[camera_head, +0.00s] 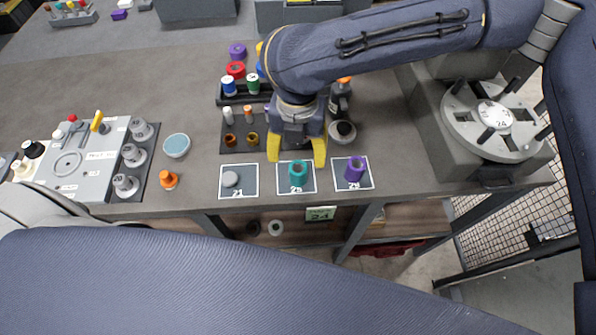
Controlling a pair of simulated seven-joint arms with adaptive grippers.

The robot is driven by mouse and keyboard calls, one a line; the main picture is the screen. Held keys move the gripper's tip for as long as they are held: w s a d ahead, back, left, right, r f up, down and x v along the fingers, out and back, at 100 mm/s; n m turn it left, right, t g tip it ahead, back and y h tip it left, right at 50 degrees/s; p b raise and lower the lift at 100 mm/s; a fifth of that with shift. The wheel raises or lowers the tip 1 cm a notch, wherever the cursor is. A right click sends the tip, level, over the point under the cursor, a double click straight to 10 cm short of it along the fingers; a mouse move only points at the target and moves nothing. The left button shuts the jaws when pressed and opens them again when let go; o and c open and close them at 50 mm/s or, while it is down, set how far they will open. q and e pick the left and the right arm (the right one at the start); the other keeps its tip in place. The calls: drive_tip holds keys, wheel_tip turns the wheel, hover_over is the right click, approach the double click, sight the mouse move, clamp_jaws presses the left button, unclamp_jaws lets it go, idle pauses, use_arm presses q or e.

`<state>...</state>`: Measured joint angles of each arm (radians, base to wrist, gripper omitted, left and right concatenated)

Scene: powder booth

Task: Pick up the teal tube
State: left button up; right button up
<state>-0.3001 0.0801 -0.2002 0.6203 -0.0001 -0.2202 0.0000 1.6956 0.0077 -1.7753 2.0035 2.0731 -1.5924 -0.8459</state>
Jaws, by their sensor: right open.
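The teal tube (298,173) stands upright on a white-bordered square mat (284,187) marked with a number, near the table's front edge. My right gripper (297,161), with yellow fingertips, reaches down from above at the tube's back side. Its fingers are apart, one to the left and one to the right of the tube's top. I cannot tell whether they touch it; nothing appears clamped. The left gripper is not in view.
An orange cone (168,179), a pale blue dish (177,145) and a grey panel (75,160) are further left. A round turntable (492,120) is at right.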

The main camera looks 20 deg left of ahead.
sight(298, 169)
drive_tip(key=shift+f, duration=3.05)
drive_tip(key=shift+o, duration=0.2)
clamp_jaws()
